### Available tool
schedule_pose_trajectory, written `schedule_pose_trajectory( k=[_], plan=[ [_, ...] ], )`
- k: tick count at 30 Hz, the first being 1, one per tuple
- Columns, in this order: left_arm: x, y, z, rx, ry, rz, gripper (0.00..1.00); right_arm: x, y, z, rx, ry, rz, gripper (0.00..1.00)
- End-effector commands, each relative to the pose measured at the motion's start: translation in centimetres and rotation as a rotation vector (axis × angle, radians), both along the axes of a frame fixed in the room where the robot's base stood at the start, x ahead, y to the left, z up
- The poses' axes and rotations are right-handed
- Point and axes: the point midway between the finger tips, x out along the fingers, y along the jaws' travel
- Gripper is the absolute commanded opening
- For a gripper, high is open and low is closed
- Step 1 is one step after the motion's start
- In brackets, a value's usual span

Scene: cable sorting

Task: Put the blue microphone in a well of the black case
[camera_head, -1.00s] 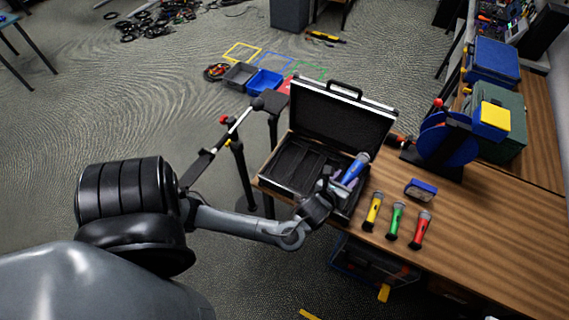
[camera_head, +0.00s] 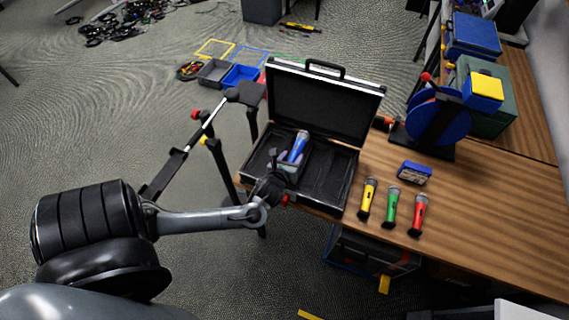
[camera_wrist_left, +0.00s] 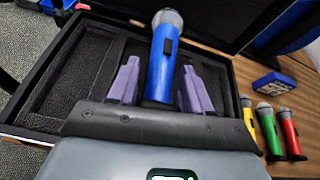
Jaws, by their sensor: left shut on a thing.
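The blue microphone (camera_head: 298,147) has a silver head and is held by my left gripper (camera_head: 289,165) over the black case (camera_head: 350,172). In the left wrist view the blue microphone (camera_wrist_left: 161,62) stands head-up between the two purple fingers of my left gripper (camera_wrist_left: 160,88). The fingers are shut on its lower body. The open black case (camera_wrist_left: 222,68) shows below and behind it, with dark foam wells on both sides. From these views I cannot tell how high the microphone is above the foam. My right gripper is not in view.
A blue cable reel (camera_head: 437,120) stands further back. The case lid (camera_head: 325,105) stands open.

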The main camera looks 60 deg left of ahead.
Motion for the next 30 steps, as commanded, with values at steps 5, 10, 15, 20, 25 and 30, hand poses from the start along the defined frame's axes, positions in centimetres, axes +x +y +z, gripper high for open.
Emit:
schedule_pose_trajectory(
  k=[5, 10, 15, 20, 25, 30],
  plan=[
    [-0.7, 2.5, -1.5, 0.003, -0.001, 0.001, 0.00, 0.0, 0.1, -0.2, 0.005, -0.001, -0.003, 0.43],
    [-0.9, 3.4, -2.0, 0.000, -0.003, 0.001, 0.00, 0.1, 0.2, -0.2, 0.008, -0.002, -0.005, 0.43],
    [-1.0, 3.4, -3.4, -0.001, -0.001, 0.001, 0.00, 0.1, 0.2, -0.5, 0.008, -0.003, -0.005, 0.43],
    [-0.9, 3.4, -5.4, -0.001, -0.001, 0.001, 0.00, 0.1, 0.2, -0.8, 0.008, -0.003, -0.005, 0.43],
    [-0.9, 3.3, -6.0, 0.000, -0.003, 0.000, 0.00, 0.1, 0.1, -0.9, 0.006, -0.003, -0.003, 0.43],
    [-0.9, 3.3, -6.0, -0.001, -0.003, -0.001, 0.00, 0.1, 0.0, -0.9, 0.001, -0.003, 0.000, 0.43]
  ],
)
